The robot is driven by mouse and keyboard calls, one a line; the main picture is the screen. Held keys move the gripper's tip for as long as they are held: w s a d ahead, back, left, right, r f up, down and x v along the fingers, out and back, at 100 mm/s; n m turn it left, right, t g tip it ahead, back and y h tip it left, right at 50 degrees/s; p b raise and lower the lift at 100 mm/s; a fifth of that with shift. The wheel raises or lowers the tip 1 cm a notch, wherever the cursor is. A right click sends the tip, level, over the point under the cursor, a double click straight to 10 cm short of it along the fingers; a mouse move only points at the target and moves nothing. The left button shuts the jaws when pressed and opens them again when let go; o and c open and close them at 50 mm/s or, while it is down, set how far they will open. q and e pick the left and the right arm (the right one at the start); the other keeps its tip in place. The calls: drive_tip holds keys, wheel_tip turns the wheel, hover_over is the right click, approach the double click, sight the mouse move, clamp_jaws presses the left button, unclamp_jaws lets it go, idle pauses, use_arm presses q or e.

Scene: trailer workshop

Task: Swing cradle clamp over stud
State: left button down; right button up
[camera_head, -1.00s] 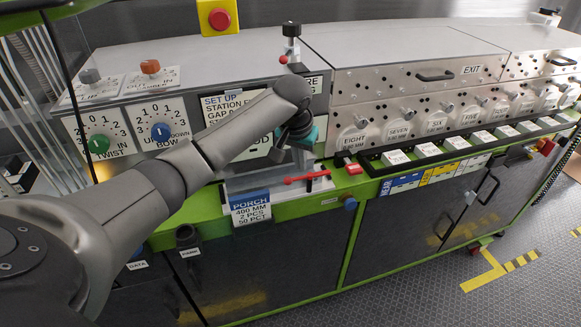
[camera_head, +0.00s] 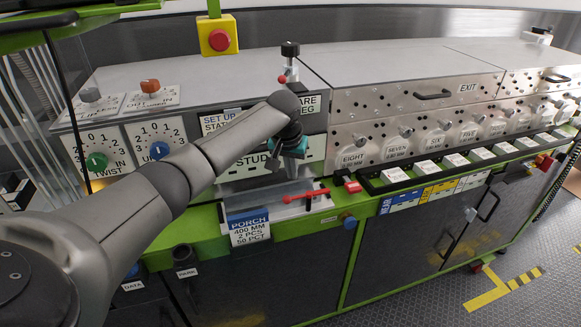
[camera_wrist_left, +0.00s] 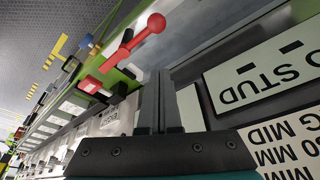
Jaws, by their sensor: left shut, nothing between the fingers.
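My left gripper (camera_head: 276,172) is just above and behind the cradle, before the white STUD panel, apart from the handle. Its two fingers (camera_wrist_left: 158,100) are together and empty. I cannot pick out the stud itself. My right gripper is not in view.
A red button (camera_head: 353,186) stands right of the handle. A white STUD sign (camera_wrist_left: 262,78) is close right of the fingers in the wrist view. Numbered dials and a row of labelled blocks (camera_head: 427,168) line the right. Green and blue knobs (camera_head: 97,162) are at left.

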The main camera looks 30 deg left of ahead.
sight(294, 182)
use_arm(q)
drive_tip(key=b+x, duration=0.1)
drive_tip(key=x, duration=0.4)
drive_tip(key=shift+f, duration=0.3)
drive_tip(key=shift+s+r, duration=0.25)
drive_tip(key=shift+s+d+r+p, duration=0.1)
drive_tip(key=shift+s+p, duration=0.3)
drive_tip(key=shift+p, duration=0.05)
drive_tip(key=shift+s+d+r+p, duration=0.1)
drive_tip(key=shift+s+d+p, duration=0.15)
drive_tip(key=shift+s, duration=0.35)
drive_tip(key=shift+s+d+r+p, duration=0.1)
drive_tip(key=shift+s+d+p, duration=0.1)
drive_tip(key=shift+s, duration=0.45)
drive_tip(key=shift+s+n+p, duration=0.15)
drive_tip(key=shift+n+p, duration=0.15)
drive_tip(key=shift+p, duration=0.4)
